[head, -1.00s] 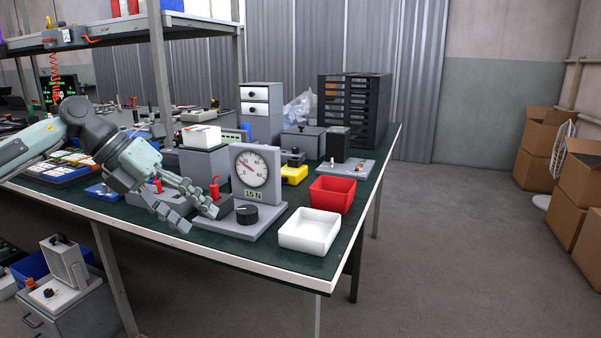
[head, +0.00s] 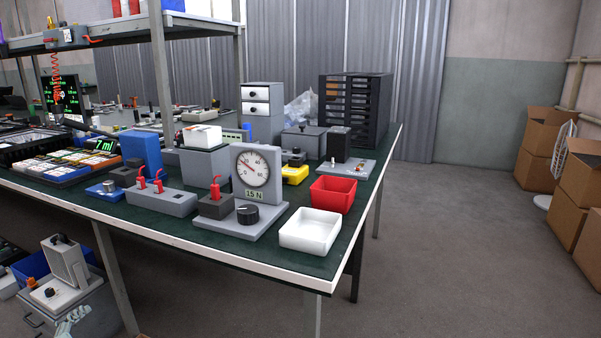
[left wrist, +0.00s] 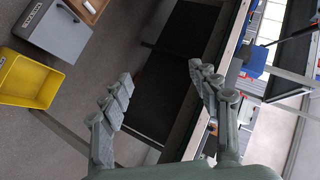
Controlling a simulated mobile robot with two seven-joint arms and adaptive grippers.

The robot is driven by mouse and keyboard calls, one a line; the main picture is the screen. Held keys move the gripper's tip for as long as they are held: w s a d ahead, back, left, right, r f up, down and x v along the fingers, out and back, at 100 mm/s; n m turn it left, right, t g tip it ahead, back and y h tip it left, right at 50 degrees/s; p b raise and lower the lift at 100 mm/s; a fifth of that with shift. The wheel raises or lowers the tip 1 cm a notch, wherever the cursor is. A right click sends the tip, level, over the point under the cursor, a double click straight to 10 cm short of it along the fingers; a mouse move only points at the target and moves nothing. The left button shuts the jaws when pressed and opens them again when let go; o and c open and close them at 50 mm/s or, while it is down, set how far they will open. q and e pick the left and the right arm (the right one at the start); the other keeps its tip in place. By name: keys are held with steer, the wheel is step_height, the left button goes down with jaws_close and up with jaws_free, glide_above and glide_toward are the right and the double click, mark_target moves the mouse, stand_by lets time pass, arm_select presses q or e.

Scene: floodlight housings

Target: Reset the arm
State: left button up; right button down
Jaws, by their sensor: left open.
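My left gripper (left wrist: 160,88) is open in the left wrist view, its two grey segmented fingers spread wide with nothing between them. Beyond the fingers are the dark space beside the bench and the grey floor. In the head view only part of the left gripper (head: 74,321) shows, low at the bottom left edge, in front of the grey cabinet and below the bench top. The rest of the left arm is out of the head view. My right gripper is in neither view.
The green-topped bench (head: 255,254) holds a dial gauge (head: 252,168), a white tray (head: 309,231), a red bin (head: 332,194) and a grey block with red clips (head: 161,200). A yellow bin (left wrist: 28,78) shows in the left wrist view.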

arm_select(q)
steer(key=s+a+f+n+g+y, duration=0.1)
steer(key=s+a+f+g, duration=0.15)
steer(key=s, duration=0.45)
steer(key=s+a+f+n+g+y, duration=0.1)
steer(key=s+a+f+g, duration=0.15)
steer(key=s, duration=0.45)
steer(key=s+d+f+n+g+h, duration=0.1)
steer(key=s+d+f+n+h, duration=0.2)
steer(key=d, duration=0.4)
steer(key=s+d+f+n+g+h, duration=0.1)
steer(key=s+d+f+n+g, duration=0.15)
steer(key=d+f, duration=0.45)
step_height(320, 180, down, 9)
steer(key=w+h+p, duration=0.1)
steer(key=w+p, duration=0.1)
steer(key=p, duration=0.2)
steer(key=shift+w+d, duration=0.25)
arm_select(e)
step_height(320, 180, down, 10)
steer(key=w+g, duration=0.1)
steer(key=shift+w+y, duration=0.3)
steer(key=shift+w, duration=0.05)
arm_select(q)
steer(key=shift+n, duration=0.25)
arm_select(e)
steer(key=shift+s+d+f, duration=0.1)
